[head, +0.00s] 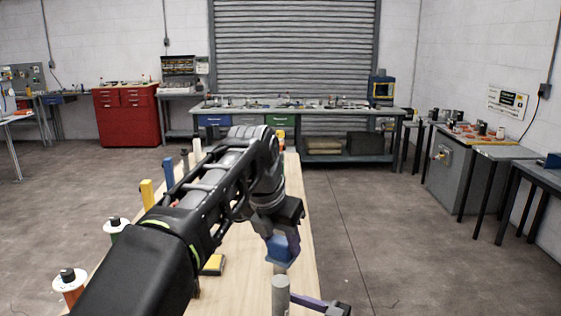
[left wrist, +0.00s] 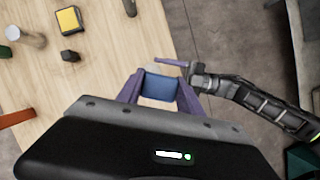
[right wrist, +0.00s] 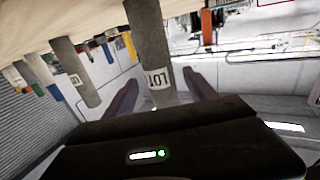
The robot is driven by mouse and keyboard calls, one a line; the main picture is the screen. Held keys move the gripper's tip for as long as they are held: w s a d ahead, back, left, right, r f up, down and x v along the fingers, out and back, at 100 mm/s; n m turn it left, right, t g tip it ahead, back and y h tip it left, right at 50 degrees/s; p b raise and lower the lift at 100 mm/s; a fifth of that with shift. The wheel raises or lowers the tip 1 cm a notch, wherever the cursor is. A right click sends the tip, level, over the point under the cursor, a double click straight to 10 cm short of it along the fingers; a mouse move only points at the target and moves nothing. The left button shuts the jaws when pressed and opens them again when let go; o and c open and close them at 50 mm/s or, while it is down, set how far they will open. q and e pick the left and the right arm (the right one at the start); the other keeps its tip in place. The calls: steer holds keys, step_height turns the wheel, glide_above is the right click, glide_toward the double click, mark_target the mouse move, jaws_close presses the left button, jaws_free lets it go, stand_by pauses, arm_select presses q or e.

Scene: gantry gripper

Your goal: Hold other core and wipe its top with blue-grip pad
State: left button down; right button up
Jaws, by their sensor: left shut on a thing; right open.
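My left gripper (head: 284,222) is shut on the blue grip of the pad (head: 283,247), which also shows between its purple fingers in the left wrist view (left wrist: 160,87). The pad hangs over the wooden bench near its right edge. A grey core (head: 280,296) stands upright below and in front of it in the head view. I cannot tell whether pad and core touch. My right gripper (right wrist: 163,88) is open, its fingers on either side of a grey core labelled LOT (right wrist: 153,45). Another grey core (right wrist: 75,70) shows further left in the right wrist view.
A yellow-and-black pad (head: 213,264) lies on the wooden bench (head: 240,285); my left arm hides much of the bench. Yellow (head: 147,194) and blue (head: 168,174) posts and several spools line its left side. Open floor (head: 400,250) lies to the right.

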steer(key=v, duration=0.9)
steer(key=shift+s, duration=0.1)
